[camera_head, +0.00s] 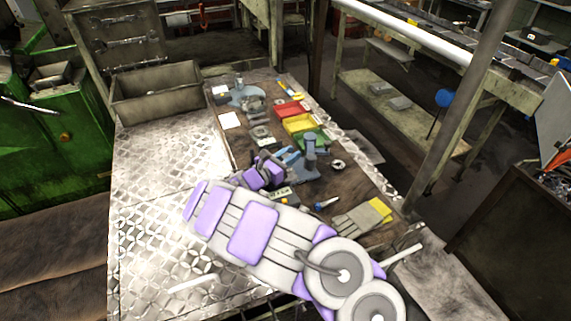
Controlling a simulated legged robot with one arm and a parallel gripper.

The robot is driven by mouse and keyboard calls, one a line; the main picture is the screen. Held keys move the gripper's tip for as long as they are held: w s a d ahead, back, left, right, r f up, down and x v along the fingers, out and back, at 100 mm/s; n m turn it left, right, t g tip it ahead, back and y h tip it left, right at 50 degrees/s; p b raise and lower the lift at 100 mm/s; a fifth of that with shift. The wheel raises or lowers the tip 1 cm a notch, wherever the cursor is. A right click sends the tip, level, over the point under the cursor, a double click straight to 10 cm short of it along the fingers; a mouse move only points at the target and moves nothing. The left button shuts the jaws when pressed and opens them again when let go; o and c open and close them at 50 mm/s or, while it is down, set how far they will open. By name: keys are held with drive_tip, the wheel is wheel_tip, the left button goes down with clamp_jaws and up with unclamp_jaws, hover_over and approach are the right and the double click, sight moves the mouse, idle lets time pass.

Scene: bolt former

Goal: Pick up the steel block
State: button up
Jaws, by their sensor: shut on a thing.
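My gripper (264,166), dark with purple covers, is over the dark work mat on the metal-topped bench (150,190). My white and purple arm reaches to it from the lower right and hides part of the bench. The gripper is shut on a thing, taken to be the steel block. The block cannot be made out clearly, because the jaws and the arm cover it. Whether it touches the mat cannot be told.
Red (291,109), yellow (300,123) and green (311,140) bins stand behind the gripper. A blue-grey upright tool (310,152) stands close to its right. A metal tray (155,92) sits at the back left. The bench's left part is clear.

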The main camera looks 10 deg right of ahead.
clamp_jaws()
wheel_tip(320, 180, up, 10)
drive_tip(key=p, duration=0.3)
drive_tip(key=shift+s+a+f+b, duration=0.15)
drive_tip(key=shift+a+f+b, duration=0.25)
drive_tip(key=shift+f, duration=1.1)
drive_tip(key=shift+s+a+f+b, duration=0.15)
drive_tip(key=shift+f+b, duration=0.5)
drive_tip(key=shift+f, duration=0.85)
drive_tip(key=shift+s+a+f+b, duration=0.1)
drive_tip(key=shift+a+f+b, duration=0.35)
drive_tip(key=shift+f, duration=1.05)
drive_tip(key=shift+d, duration=0.1)
drive_tip(key=shift+f, duration=0.5)
drive_tip(key=o, duration=0.7)
unclamp_jaws()
